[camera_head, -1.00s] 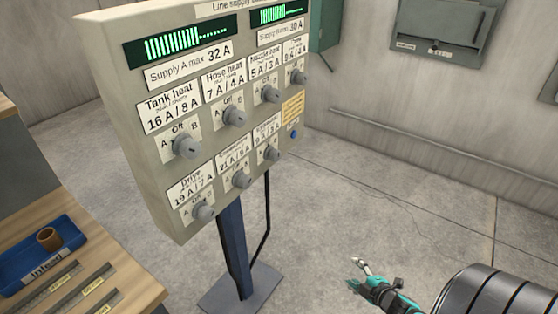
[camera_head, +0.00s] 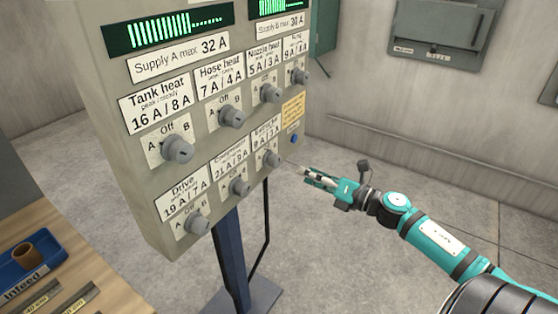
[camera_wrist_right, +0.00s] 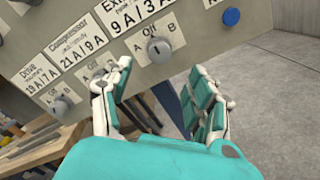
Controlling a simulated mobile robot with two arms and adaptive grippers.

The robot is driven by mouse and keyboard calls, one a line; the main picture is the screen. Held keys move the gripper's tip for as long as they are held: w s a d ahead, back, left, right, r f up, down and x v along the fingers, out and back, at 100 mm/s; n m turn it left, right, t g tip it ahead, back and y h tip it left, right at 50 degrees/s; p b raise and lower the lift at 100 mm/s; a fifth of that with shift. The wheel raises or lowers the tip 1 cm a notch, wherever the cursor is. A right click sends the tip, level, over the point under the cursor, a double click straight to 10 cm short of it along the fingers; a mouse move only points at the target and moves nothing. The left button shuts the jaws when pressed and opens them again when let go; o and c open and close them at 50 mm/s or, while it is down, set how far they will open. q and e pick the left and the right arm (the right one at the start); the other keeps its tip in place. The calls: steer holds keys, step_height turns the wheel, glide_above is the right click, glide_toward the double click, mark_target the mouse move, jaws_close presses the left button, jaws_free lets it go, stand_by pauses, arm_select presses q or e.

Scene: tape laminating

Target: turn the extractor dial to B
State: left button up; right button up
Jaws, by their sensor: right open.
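The extractor dial (camera_head: 268,157) is the grey knob at the right end of the panel's lower row, under a 9 A / 3 A label. In the right wrist view the same dial (camera_wrist_right: 158,48) has Off above it, A at left and B at right. I cannot tell its pointer setting for sure. My right gripper (camera_head: 306,174) is just right of and below the dial in the head view, apart from it. In the right wrist view its two fingers (camera_wrist_right: 160,88) are spread and empty, with the dial beyond the gap between them. My left gripper is not in view.
The grey supply panel (camera_head: 110,95) stands on a blue post (camera_head: 230,260). The compressor dial (camera_head: 238,186) and drive dial (camera_head: 197,222) are left of the extractor dial. A blue button (camera_head: 294,138) is close above right. A wooden table (camera_head: 100,285) is at lower left. Floor at right is clear.

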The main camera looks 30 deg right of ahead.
mark_target(279, 162)
steer(key=p+x, duration=0.1)
steer(key=x, duration=0.7)
steer(key=shift+w+r, duration=0.15)
steer(key=shift+w, duration=0.05)
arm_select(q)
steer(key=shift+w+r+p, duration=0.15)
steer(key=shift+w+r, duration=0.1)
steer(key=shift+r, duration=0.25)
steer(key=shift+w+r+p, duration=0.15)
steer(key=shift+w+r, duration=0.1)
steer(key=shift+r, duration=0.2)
arm_select(e)
steer(key=shift+w+a, duration=0.35)
steer(key=shift+w, duration=0.25)
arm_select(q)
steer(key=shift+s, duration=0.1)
arm_select(e)
steer(key=c, duration=1.1)
